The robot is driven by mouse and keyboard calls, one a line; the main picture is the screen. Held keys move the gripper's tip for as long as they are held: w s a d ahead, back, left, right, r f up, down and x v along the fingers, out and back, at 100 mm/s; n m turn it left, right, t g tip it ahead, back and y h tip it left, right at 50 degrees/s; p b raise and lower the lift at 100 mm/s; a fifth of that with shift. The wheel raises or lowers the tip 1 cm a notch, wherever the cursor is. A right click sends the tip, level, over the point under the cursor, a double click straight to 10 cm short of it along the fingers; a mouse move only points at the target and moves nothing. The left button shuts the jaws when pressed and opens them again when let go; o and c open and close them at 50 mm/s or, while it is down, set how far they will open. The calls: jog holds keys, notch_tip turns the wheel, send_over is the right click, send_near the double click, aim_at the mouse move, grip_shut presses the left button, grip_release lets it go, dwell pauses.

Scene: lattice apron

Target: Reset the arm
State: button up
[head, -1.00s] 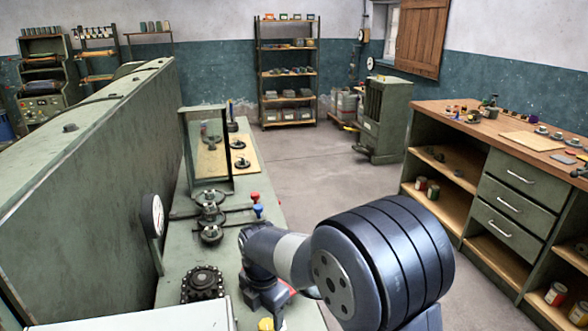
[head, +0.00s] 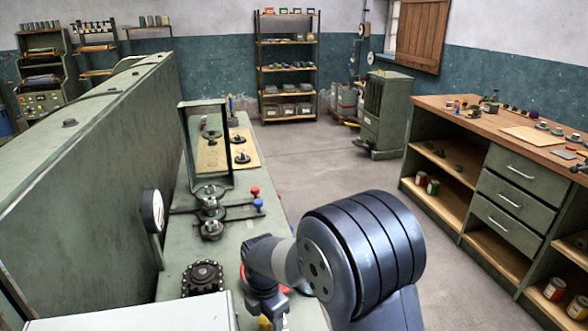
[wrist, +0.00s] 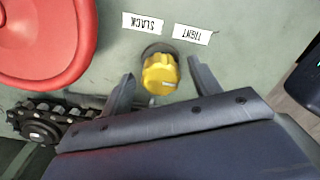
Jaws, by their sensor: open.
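My gripper (wrist: 156,80) is open and empty in the wrist view, with one finger to either side of a yellow knob (wrist: 160,74). The fingers are apart from the knob; how high they are above it I cannot tell. Two white labels reading "SLACK" (wrist: 143,22) and "TIGHT" (wrist: 193,34) lie beside the knob, upside down in this view. In the head view my arm (head: 360,260) reaches over the green bench (head: 225,262), and the fingertips are mostly hidden behind its links.
A large red round part (wrist: 45,38) is close to the gripper at left. A black chain-edged wheel (head: 203,278), a dial gauge (head: 152,211) and red (head: 255,191) and blue (head: 258,203) knobs are on or by the bench. Open floor (head: 310,165) lies between it and the wooden-topped counter (head: 480,125).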

jog(key=m, duration=1.1)
jog(key=shift+m+p, duration=0.3)
jog(key=shift+p, duration=0.05)
jog(key=m, duration=0.6)
jog(key=shift+p, duration=0.35)
jog(key=shift+m+p, duration=0.3)
jog(key=shift+m, duration=2)
jog(key=shift+s+d, duration=0.1)
jog(key=shift+d, duration=0.05)
